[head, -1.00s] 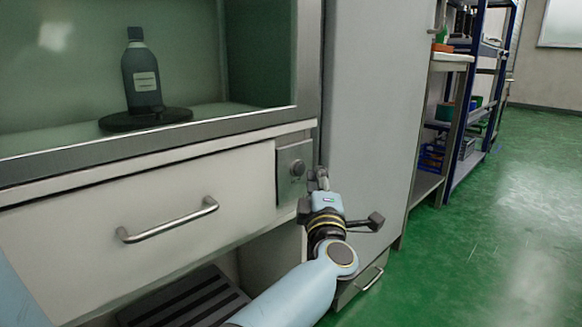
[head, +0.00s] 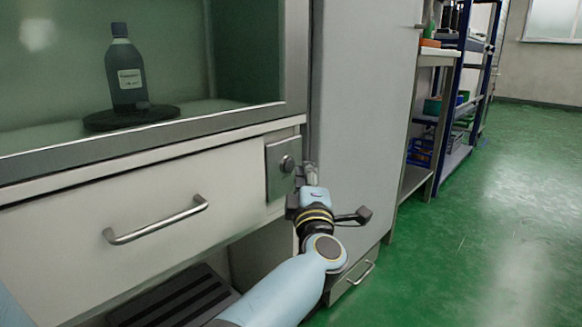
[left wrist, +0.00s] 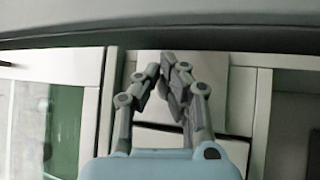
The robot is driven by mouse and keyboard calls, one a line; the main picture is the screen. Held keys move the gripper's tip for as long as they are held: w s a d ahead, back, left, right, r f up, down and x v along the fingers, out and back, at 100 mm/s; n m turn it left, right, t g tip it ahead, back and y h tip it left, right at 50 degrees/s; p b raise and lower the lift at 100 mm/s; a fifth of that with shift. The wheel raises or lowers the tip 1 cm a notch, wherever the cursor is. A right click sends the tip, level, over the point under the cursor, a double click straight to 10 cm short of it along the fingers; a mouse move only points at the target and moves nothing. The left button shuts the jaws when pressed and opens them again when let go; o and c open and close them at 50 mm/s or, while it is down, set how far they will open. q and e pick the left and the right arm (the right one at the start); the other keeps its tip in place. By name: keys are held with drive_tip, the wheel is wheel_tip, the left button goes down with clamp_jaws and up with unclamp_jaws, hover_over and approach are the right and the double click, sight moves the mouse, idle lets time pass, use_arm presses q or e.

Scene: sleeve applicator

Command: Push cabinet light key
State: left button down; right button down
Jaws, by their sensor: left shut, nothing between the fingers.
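The cabinet light key (head: 287,164) is a small dark round knob on a square grey metal plate (head: 278,180). The plate is at the right end of the cabinet front, beside the white drawer. My left gripper (head: 309,168) is just right of the key in the head view, with its fingertips at about the key's height. A gap shows between them in the picture; their depth apart is hard to judge. In the left wrist view the fingers (left wrist: 168,62) are shut and empty. I cannot make out the key there. My right gripper is not in view.
A drawer with a bar handle (head: 155,221) is left of the plate. Above it, a dark bottle (head: 125,75) stands on a black round base (head: 131,117) inside the cabinet. A tall grey side panel (head: 362,100) is to the right. Green floor (head: 480,230) lies open beyond.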

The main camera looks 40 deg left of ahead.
use_arm(q)
drive_tip(key=shift+a, duration=0.15)
idle(0.4)
drive_tip(key=shift+a+p, duration=0.3)
drive_tip(key=shift+w+a, duration=0.1)
drive_tip(key=shift+a, duration=0.3)
idle(0.6)
idle(0.3)
drive_tip(key=shift+d, duration=0.85)
drive_tip(key=shift+s+d, duration=0.2)
drive_tip(key=shift+d, duration=1.1)
drive_tip(key=shift+s+d, duration=0.15)
drive_tip(key=shift+d, duration=1.1)
